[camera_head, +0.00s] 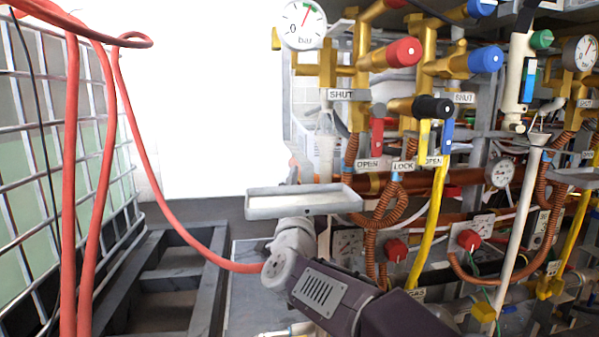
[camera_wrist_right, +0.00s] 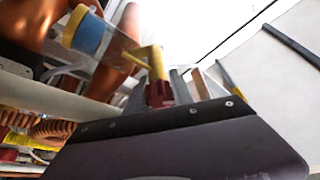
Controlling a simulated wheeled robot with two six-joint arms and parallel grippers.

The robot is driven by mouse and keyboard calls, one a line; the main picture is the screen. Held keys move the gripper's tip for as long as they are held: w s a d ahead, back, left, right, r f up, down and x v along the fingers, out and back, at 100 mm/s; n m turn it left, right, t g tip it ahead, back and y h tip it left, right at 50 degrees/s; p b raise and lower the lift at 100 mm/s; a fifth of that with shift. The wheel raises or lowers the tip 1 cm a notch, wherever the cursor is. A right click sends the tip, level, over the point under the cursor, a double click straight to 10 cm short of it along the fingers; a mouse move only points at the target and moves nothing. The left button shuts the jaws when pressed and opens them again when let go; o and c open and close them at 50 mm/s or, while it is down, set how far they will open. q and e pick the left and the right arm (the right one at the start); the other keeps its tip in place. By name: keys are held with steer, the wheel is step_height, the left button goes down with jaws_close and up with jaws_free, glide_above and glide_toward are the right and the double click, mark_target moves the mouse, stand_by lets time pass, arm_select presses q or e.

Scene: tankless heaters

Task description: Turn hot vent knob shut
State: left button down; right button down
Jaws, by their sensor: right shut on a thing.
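In the right wrist view, a dark red knob (camera_wrist_right: 159,95) sits on the end of a brass stem (camera_wrist_right: 155,62). My right gripper (camera_wrist_right: 163,84) is shut on this knob, with grey fingers on either side. The fingers and held knob are mostly hidden there. My left gripper is not in view.
A red round knob (camera_head: 404,52), a black knob (camera_head: 433,107), a red lever (camera_head: 377,136) and a blue lever (camera_head: 447,135) crowd the right. Red hoses (camera_head: 70,180) hang at the left by a wire-mesh cage (camera_head: 100,195). Copper pipes lie close behind my gripper.

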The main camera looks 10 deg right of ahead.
steer(key=m+g+h+p, duration=0.1)
steer(key=m, duration=0.1)
steer(key=m+g+p, duration=0.1)
steer(key=m, duration=0.2)
steer(key=shift+d+f+h+p, duration=0.1)
steer(key=shift+h+p, duration=0.3)
steer(key=shift+d+f+m+g+p, duration=0.15)
steer(key=shift+m+g+p, duration=0.2)
steer(key=shift+m, duration=0.45)
steer(key=shift+a+f+m+g+p, duration=0.15)
steer(key=shift+m+p, duration=0.25)
steer(key=shift+m, duration=0.4)
steer(key=shift+d, duration=0.1)
steer(key=c, duration=1.4)
jaws_free()
